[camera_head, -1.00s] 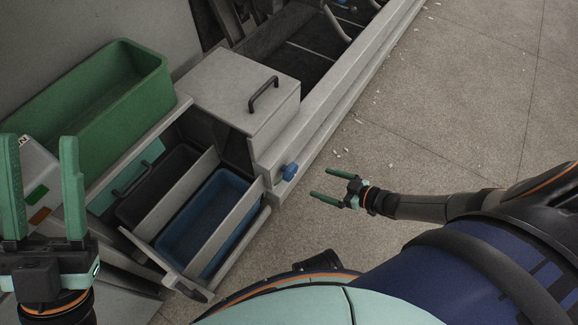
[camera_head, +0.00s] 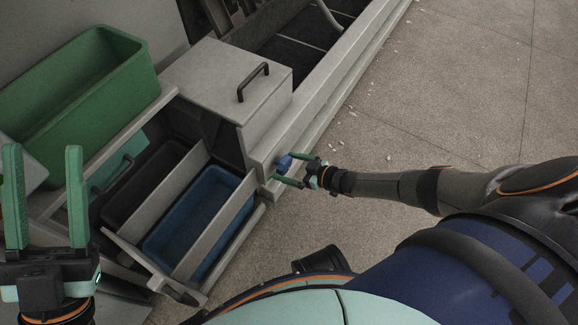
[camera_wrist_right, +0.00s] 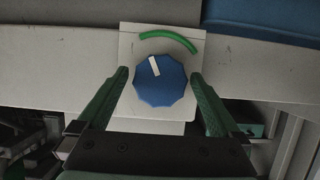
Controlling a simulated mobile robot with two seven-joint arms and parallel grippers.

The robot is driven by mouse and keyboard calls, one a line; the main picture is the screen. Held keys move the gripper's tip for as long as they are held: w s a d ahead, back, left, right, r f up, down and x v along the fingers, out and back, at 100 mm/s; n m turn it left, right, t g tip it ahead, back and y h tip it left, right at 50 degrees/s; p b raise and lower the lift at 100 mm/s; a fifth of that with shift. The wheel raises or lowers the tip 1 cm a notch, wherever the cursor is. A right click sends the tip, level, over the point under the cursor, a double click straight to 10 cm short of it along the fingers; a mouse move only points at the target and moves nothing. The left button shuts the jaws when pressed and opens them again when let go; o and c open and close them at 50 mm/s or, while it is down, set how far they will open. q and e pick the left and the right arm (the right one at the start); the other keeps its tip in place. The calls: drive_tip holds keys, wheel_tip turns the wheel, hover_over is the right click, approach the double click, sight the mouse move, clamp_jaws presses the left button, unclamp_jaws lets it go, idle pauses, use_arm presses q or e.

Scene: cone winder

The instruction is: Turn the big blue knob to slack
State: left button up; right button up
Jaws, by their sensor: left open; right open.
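The big blue knob (camera_head: 284,163) sits on the side face of the grey machine rail. In the right wrist view the knob (camera_wrist_right: 160,82) is many-sided, with a white pointer mark (camera_wrist_right: 154,66) aimed up and slightly left, below a green arc (camera_wrist_right: 168,39) on a pale plate. My right gripper (camera_head: 291,170) is open, with one finger on each side of the knob; the wrist view shows the fingers (camera_wrist_right: 159,88) apart from its sides. My left gripper (camera_head: 43,170) is open and empty at the far left, away from the knob.
An open drawer holds a blue bin (camera_head: 196,218) and a dark bin, left of the knob. A green bin (camera_head: 75,85) stands on a ledge above. A grey lidded box (camera_head: 225,80) with a black handle is near the knob.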

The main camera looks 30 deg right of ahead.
drive_tip(key=shift+c, duration=0.2)
drive_tip(key=c, duration=1.2)
drive_tip(key=shift+s+n+t+h+p, duration=0.1)
drive_tip(key=shift+n+t+h+p, duration=0.35)
drive_tip(key=shift+n, duration=0.35)
drive_tip(key=shift+n+h, duration=0.35)
drive_tip(key=shift+n, duration=0.25)
drive_tip(key=n+t, duration=0.1)
drive_tip(key=n+h, duration=0.1)
drive_tip(key=n, duration=0.1)
drive_tip(key=shift+f+t+h+b, duration=0.15)
drive_tip(key=shift+t+h+b, duration=0.15)
drive_tip(key=shift+t+b, duration=0.05)
drive_tip(key=shift+a+n+t+h, duration=0.1)
drive_tip(key=shift+n+t+h, duration=0.45)
drive_tip(key=shift+n, duration=1.05)
